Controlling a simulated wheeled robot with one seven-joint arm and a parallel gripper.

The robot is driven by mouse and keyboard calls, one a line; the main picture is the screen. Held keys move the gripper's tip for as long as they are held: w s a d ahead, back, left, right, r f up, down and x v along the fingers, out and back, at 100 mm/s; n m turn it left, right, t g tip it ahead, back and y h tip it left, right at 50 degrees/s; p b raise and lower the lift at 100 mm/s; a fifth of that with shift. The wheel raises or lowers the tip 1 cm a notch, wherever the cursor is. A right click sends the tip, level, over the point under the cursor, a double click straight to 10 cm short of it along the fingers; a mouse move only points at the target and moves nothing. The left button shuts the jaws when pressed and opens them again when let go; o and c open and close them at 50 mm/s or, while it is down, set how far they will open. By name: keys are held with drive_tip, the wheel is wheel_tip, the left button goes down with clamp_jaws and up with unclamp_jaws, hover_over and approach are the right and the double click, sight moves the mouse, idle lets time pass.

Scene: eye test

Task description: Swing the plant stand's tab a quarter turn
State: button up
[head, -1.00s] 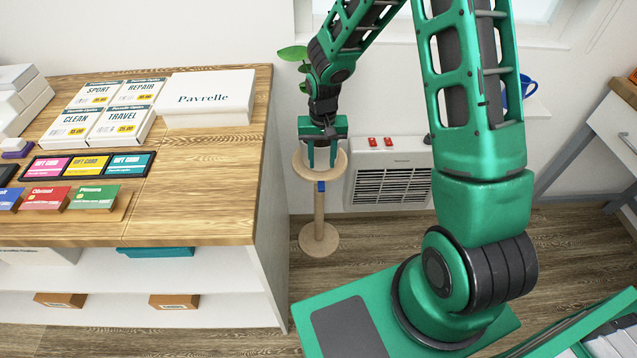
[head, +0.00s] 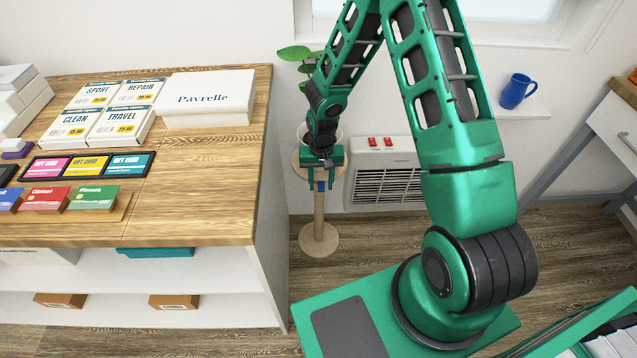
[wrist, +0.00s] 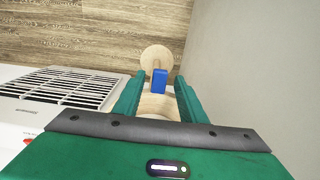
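The plant stand is a pale wooden stand with a round top, a post (head: 319,213) and a round foot; its foot also shows in the wrist view (wrist: 157,57). A small blue tab (wrist: 160,82) sits on the stand just below its top. My gripper (head: 321,186) points down at the stand, with its fingers on either side of the tab in the head view. In the wrist view my gripper (wrist: 158,80) is open, with a gap between the tab and each finger. I cannot tell whether the fingertips reach fully around the tab in depth.
A plant (head: 294,54) shows behind my arm. A white heater (head: 385,187) with two red switches stands close right of the stand. The wooden counter (head: 200,190) and its white side panel are close on the left. A blue mug (head: 515,91) stands on the sill.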

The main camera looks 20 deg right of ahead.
clamp_jaws()
drive_tip(key=shift+a, duration=0.1)
drive_tip(key=shift+a, duration=0.1)
